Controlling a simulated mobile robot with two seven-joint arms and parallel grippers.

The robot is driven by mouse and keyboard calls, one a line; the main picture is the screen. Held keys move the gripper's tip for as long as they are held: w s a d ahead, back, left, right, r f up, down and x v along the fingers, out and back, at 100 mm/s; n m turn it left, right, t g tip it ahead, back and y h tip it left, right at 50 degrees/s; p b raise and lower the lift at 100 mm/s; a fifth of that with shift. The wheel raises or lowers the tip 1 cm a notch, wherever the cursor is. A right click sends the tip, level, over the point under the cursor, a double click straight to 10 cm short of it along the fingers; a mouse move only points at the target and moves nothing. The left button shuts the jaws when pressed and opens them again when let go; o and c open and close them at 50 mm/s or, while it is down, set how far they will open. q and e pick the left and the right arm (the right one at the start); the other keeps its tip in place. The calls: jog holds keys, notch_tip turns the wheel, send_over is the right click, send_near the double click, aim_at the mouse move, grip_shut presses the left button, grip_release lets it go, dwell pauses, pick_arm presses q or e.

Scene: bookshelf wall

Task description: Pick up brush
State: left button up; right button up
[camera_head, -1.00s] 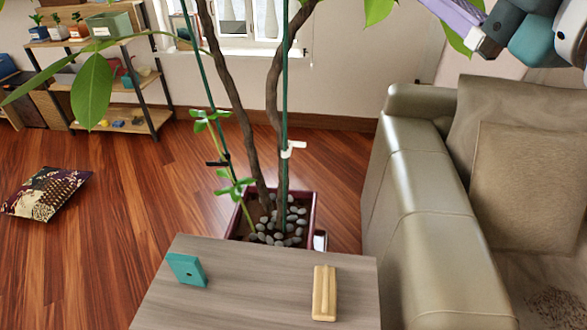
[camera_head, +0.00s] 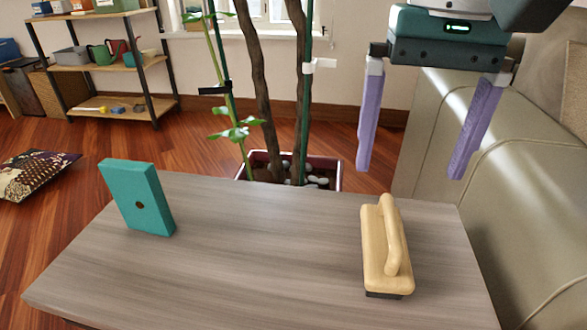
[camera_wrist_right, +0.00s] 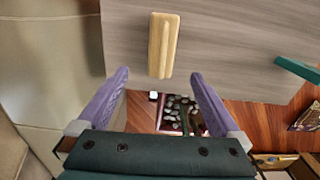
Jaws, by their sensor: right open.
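The brush (camera_head: 385,246) has a pale wooden body with a raised handle and a dark underside. It lies on the right part of the grey wooden table. In the right wrist view the brush (camera_wrist_right: 163,46) shows ahead of the fingers, near the table edge. My right gripper (camera_head: 412,172) is open and empty, with its two purple fingers pointing down. In the head view it hangs above and beyond the brush, apart from it. In the wrist view the fingertips (camera_wrist_right: 159,75) stand on either side of the brush's line. My left gripper is not in view.
A teal block (camera_head: 137,197) stands tilted on the left of the table (camera_head: 250,270). A potted plant (camera_head: 275,110) with tall stems rises behind the table. A leather sofa (camera_head: 540,190) stands at the right. The table's middle is clear.

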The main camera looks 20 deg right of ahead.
aim_at(393, 217)
notch_tip(393, 217, down, 4)
jog(key=shift+s+f+b, duration=0.15)
jog(key=shift+f+b, duration=0.1)
jog(key=shift+b, duration=0.2)
jog(key=f, duration=0.1)
jog(key=f+b, duration=0.1)
jog(key=f, duration=0.3)
jog(key=shift+a, duration=0.3)
jog(key=shift+c, duration=0.2)
jog(key=c, duration=1.5)
